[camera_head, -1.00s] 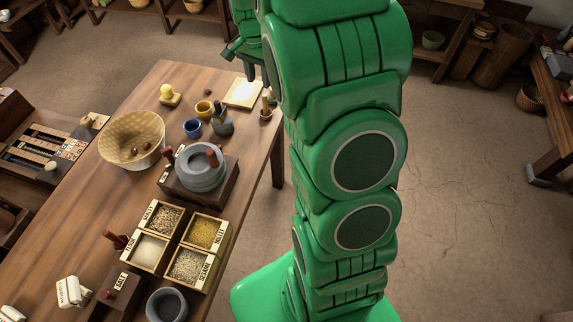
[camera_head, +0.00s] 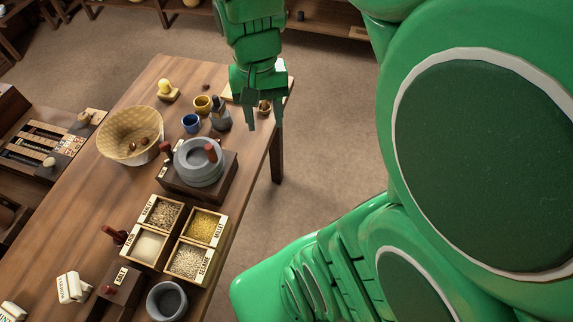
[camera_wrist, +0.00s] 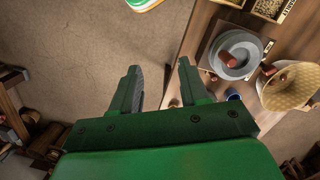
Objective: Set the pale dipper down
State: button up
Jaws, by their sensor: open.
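My gripper (camera_head: 265,127) hangs at the far right edge of the long table (camera_head: 95,195). Its fingers point down and are apart. I cannot surely pick out a pale dipper. A small tan piece (camera_head: 264,107) stands near the table edge, seen between the fingers in the head view and partly hidden.
A grey quern (camera_head: 198,165), woven basket (camera_head: 115,155), blue cup (camera_head: 190,123), yellow cup (camera_head: 202,104) and dark grey bottle-like piece (camera_head: 220,118) stand left of my gripper. Grain boxes (camera_head: 184,238) and a grey bowl (camera_head: 167,300) are nearer. Floor (camera_head: 330,130) right of the table is clear.

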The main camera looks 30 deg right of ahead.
jog(key=s+a+n, duration=0.2)
jog(key=s+n, duration=0.2)
jog(key=s, duration=0.8)
jog(key=shift+s+r, duration=0.2)
jog(key=shift+s, duration=0.15)
dwell(0.4)
